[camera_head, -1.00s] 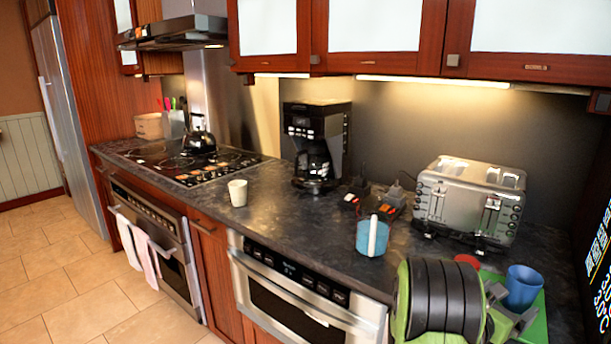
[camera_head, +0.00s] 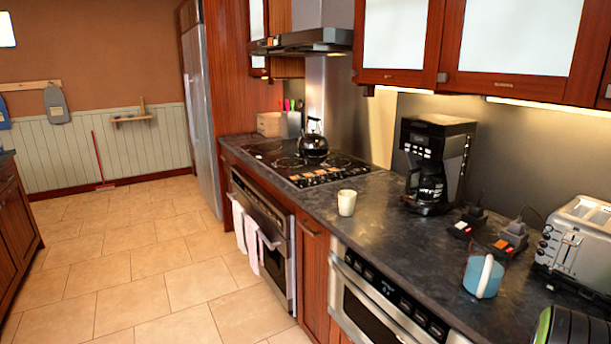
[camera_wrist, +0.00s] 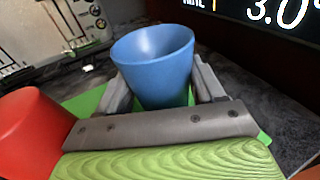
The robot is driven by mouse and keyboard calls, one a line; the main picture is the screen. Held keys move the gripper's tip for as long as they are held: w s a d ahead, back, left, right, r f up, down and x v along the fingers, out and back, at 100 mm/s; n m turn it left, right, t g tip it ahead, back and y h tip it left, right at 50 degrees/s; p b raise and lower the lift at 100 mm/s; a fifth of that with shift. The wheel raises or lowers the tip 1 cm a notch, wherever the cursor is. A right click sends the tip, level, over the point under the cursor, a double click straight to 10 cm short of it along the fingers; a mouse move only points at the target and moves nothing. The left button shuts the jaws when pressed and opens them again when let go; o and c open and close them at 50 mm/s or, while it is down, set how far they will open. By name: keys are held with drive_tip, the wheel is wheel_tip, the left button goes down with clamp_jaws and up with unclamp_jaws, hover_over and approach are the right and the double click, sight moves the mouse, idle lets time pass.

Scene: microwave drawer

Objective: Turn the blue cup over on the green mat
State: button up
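The blue cup (camera_wrist: 155,65) stands upright with its open rim up in the wrist view, over the green mat (camera_wrist: 90,102). My gripper (camera_wrist: 163,90) has one grey finger on each side of the cup's lower part. The fingers look very close to its wall; whether they press on it is not clear. The cup's base is hidden behind the gripper's crossbar. A red cup (camera_wrist: 32,125) is at the left, close to the gripper. In the head view the blue cup, the mat and the fingers are out of frame.
A light-blue mug with a white handle (camera_head: 483,276), a white cup (camera_head: 346,202), a coffee maker (camera_head: 436,165) and a toaster (camera_head: 578,240) stand on the dark counter (camera_head: 390,235). A dark screen (camera_wrist: 275,22) is behind the blue cup. The floor at left is clear.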

drive_tip(key=shift+r, duration=0.1)
drive_tip(key=shift+c, duration=1.1)
wheel_tip(320, 180, up, 10)
drive_tip(key=p, duration=1.1)
drive_tip(key=m+b, duration=0.3)
drive_tip(key=m, duration=0.2)
drive_tip(key=shift+m+t+b, duration=0.3)
drive_tip(key=shift+b, duration=0.1)
drive_tip(key=m+b, duration=0.5)
drive_tip(key=shift+m+t, duration=0.3)
drive_tip(key=shift+t, duration=0.1)
